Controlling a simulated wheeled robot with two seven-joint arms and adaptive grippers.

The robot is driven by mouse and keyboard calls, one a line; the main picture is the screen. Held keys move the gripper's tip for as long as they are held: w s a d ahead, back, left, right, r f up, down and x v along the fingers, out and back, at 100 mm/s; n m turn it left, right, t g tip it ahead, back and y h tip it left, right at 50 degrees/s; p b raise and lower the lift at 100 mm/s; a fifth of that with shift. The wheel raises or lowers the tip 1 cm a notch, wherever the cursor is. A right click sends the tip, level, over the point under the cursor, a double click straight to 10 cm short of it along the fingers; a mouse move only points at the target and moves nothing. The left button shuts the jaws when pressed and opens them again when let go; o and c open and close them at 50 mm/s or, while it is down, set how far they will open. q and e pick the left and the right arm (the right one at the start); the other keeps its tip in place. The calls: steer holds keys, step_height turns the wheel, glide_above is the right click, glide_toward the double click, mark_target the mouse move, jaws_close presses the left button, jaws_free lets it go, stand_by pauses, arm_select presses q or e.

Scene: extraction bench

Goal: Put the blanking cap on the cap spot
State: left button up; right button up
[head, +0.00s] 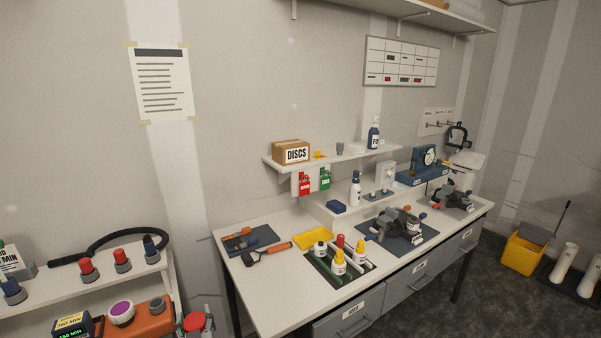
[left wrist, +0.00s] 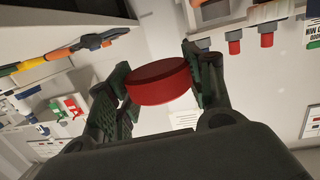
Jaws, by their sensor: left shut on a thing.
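A red round cap, which looks like the blanking cap (left wrist: 158,82), is held between the two dark fingers of my left gripper (left wrist: 160,76) in the left wrist view. In the head view the cap (head: 194,322) shows at the bottom edge, and my left gripper (head: 207,319) is around it, mostly cut off. The gripper is in the gap between the left shelf unit and the bench. I cannot make out a marked cap spot. My right gripper is not in view.
A white shelf unit (head: 60,284) at left bears red-topped and grey fittings, a black hose and an orange case (head: 150,322). The bench's front left corner is clear.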

arm_select(q)
steer(key=s+d+f+m+t+h, duration=0.1)
steer(key=s+d+f+m+h, duration=0.4)
steer(key=d+h, duration=0.2)
steer(key=shift+t+b, duration=0.4)
steer(key=shift+d+r, duration=0.15)
steer(key=shift+r, duration=0.05)
stand_by(0.7)
steer(key=d+r+m+g+h, duration=0.2)
steer(key=d+r+m+h, duration=0.2)
steer(key=d+r, duration=0.3)
steer(key=s+d+r+m+g+h, duration=0.1)
steer(key=d+r+m+h, duration=0.3)
steer(key=r, duration=1)
steer(key=shift+d+r+g+h, duration=0.2)
steer(key=shift+d+g+h, duration=0.2)
steer(key=shift+d+h, duration=1.3)
steer(key=shift+s+d+y, duration=0.1)
steer(key=shift+d+y, duration=0.15)
steer(key=shift+y, duration=0.05)
